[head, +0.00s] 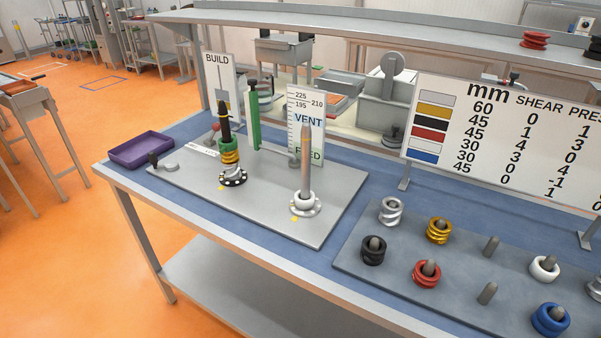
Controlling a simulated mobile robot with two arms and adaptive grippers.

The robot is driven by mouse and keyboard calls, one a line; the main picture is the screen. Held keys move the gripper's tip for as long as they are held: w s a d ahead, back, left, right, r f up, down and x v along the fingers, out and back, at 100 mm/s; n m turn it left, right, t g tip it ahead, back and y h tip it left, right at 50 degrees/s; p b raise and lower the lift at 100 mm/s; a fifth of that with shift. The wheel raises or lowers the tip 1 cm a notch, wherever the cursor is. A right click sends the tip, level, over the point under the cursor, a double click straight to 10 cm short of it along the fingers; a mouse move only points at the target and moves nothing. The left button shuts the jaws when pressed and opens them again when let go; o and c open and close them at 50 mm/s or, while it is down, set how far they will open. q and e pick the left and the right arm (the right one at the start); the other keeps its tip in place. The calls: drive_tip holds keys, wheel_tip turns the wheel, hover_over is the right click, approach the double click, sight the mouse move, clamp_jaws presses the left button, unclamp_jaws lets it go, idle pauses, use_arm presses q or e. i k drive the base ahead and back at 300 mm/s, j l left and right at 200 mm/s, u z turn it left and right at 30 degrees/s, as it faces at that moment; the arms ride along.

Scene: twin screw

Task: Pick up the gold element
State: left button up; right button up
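A gold element (439,230), ring-shaped with screw-like ridges, sits on a grey peg on the right-hand plate. Another gold piece (231,157) is on the dark-tipped shaft (224,120) on the left plate, with a green piece just above it and silver below. Neither of my grippers shows in the head view.
Around the gold element stand silver (391,211), black (373,251), red (427,274), white (544,268) and blue (551,319) elements. A second shaft (306,160), a purple tray (141,149) and a sign board (500,140) stand nearby.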

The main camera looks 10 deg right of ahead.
sight(436, 235)
drive_tip(key=z, duration=1.4)
drive_tip(key=l+z, duration=0.15)
